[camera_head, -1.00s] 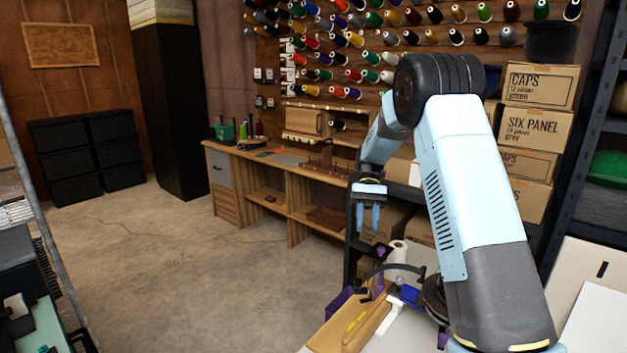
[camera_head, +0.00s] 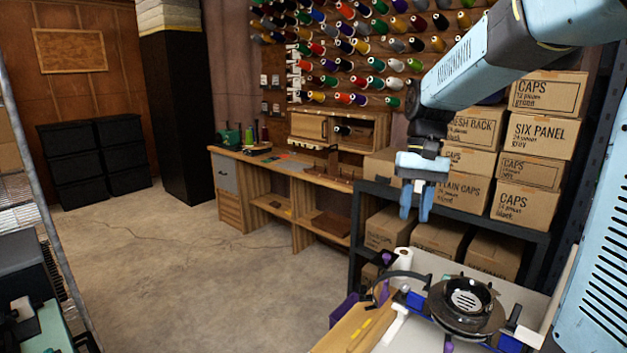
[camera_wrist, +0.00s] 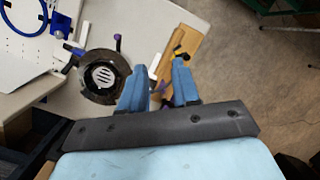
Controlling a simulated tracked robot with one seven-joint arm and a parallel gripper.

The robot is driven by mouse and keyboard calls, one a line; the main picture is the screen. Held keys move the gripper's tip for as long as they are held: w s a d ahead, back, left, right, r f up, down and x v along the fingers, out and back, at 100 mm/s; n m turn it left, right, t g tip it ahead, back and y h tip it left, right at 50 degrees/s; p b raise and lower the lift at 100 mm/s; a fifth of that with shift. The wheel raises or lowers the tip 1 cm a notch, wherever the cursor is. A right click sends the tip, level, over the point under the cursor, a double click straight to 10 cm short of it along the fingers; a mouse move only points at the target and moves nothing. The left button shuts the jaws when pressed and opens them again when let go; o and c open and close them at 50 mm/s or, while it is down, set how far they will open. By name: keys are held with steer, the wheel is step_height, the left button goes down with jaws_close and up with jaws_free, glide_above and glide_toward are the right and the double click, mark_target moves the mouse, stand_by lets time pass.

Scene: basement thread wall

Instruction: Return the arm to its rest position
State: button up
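My gripper (camera_head: 416,200) hangs in the air in the head view, with its two blue fingers pointing down and a gap between them. It is in front of the stacked cap boxes and above the far part of the white worktable. In the wrist view my gripper (camera_wrist: 160,92) shows both blue fingers apart, with nothing held between them. My arm comes in from the upper right of the head view, bent at the elbow, and part of it is outside the picture.
The worktable (camera_head: 430,262) bears a round black device (camera_head: 465,305) and a wooden board (camera_head: 350,330). Cap boxes (camera_head: 535,130) fill a dark shelf behind the gripper. A wooden bench (camera_head: 290,180) stands under the thread wall. The concrete floor (camera_head: 190,270) at left is clear.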

steer(key=s+d+r+t+h, duration=0.1)
steer(key=s+d+t, duration=0.2)
steer(key=s+t, duration=0.5)
steer(key=shift+s+r+n, duration=0.25)
steer(key=shift+s+n, duration=0.15)
steer(key=shift+s, duration=3.4)
